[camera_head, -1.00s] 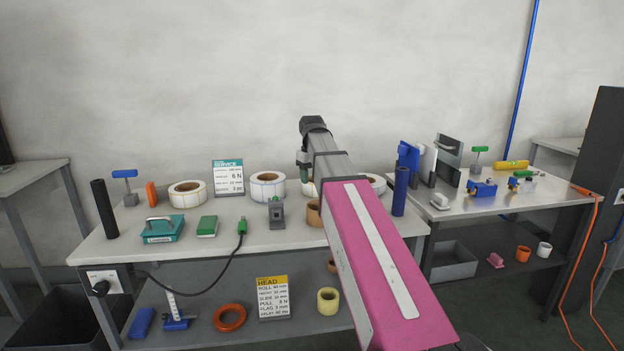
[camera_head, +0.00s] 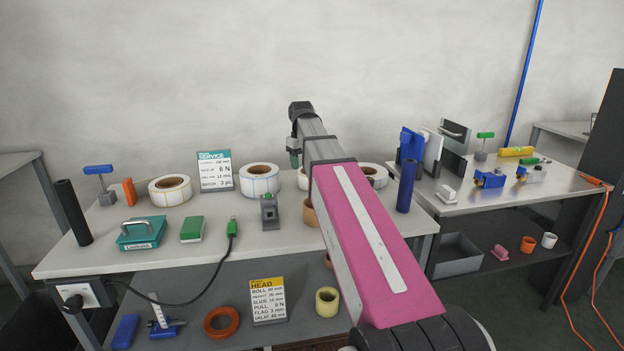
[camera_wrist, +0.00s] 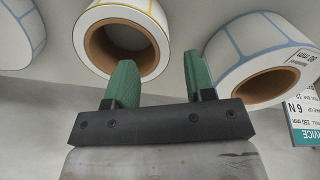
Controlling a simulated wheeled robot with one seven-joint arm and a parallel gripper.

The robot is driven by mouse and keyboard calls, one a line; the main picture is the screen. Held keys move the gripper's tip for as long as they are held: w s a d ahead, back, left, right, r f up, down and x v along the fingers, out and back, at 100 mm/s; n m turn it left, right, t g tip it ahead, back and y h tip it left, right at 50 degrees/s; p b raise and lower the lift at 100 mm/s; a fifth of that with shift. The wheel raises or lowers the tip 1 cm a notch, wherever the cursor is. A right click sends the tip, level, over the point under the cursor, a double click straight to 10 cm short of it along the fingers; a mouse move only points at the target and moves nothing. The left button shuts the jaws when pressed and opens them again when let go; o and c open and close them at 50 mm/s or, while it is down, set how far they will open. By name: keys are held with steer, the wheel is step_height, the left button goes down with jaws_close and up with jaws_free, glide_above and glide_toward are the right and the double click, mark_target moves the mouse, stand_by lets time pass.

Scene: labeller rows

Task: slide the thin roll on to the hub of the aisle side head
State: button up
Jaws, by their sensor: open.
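A flatter-looking roll (camera_head: 170,191) lies at the left of the bench. I cannot tell which is the thin roll. Two small blue units (camera_head: 489,179) (camera_head: 531,174) on the right table may be heads.
The bench (camera_head: 110,254) holds a service sign (camera_head: 215,170), a teal box (camera_head: 142,234), a green block (camera_head: 192,229), a grey device (camera_head: 269,212) and a dark upright cylinder (camera_head: 73,212). A blue cylinder (camera_head: 407,186) stands at its right. My arm hides the bench middle.

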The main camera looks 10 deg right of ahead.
mark_target(301, 173)
steer(key=shift+a+f, duration=0.1)
steer(key=shift+f, duration=3.2)
jaws_close()
